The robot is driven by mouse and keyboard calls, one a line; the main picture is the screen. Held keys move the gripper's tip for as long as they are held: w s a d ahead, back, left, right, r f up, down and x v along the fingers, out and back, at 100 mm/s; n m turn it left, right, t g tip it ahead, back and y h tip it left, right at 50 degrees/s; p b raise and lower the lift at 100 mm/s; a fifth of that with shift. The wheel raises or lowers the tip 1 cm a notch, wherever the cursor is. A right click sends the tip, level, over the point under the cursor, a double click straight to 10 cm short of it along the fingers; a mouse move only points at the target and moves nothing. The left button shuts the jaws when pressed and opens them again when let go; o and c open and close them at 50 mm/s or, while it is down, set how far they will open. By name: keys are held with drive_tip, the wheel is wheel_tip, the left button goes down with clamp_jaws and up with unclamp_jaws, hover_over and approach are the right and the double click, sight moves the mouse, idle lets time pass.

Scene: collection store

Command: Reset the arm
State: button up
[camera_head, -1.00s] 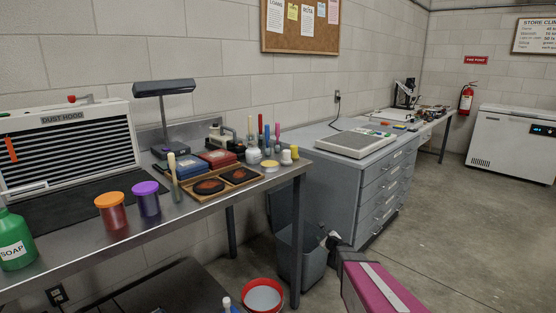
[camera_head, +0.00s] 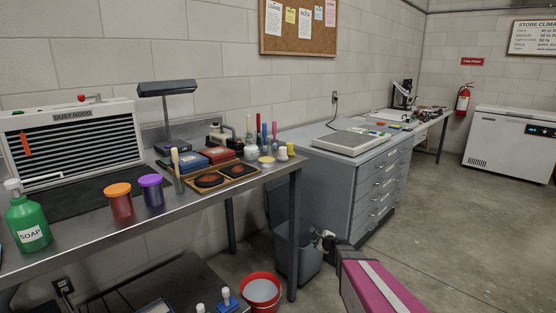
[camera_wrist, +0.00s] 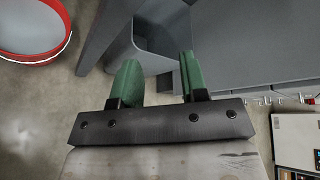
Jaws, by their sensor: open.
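My gripper (camera_wrist: 160,82) shows in the wrist view with its two green fingers apart and nothing between them. It hangs over the floor, with the grey bin (camera_wrist: 155,50) beyond its fingertips. In the head view, my magenta arm (camera_head: 378,288) comes in at the bottom right, beside the grey drawer cabinet (camera_head: 345,188). The gripper itself is hard to make out there, near the dark end of the arm by the grey bin (camera_head: 292,255).
A steel bench (camera_head: 120,245) on the left carries a soap bottle (camera_head: 27,222), jars, a tray and tools. A red bucket (camera_head: 261,291) stands on the floor by the bench leg; the wrist view shows it at top left (camera_wrist: 38,58). The floor at right is clear.

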drive_tip(key=s+a+r+n+g+y, duration=0.1)
drive_tip(key=s+a+n+g, duration=0.2)
drive_tip(key=s+n, duration=0.35)
drive_tip(key=s+a+r+n+g, duration=0.2)
drive_tip(key=s+a+n+g, duration=0.15)
drive_tip(key=s+n, duration=0.3)
drive_tip(key=s+d+r+n+g+h, duration=0.1)
drive_tip(key=s+d+n+g+h, duration=0.2)
drive_tip(key=s, duration=0.4)
drive_tip(key=s+d+r+n+g+h, duration=0.1)
drive_tip(key=s+d+n+g+h, duration=0.2)
drive_tip(key=s, duration=0.4)
drive_tip(key=shift+s+d+r+n+h, duration=0.15)
drive_tip(key=shift+s+d+n+h, duration=0.2)
drive_tip(key=shift+d+n+h, duration=0.3)
drive_tip(key=shift+a, duration=0.1)
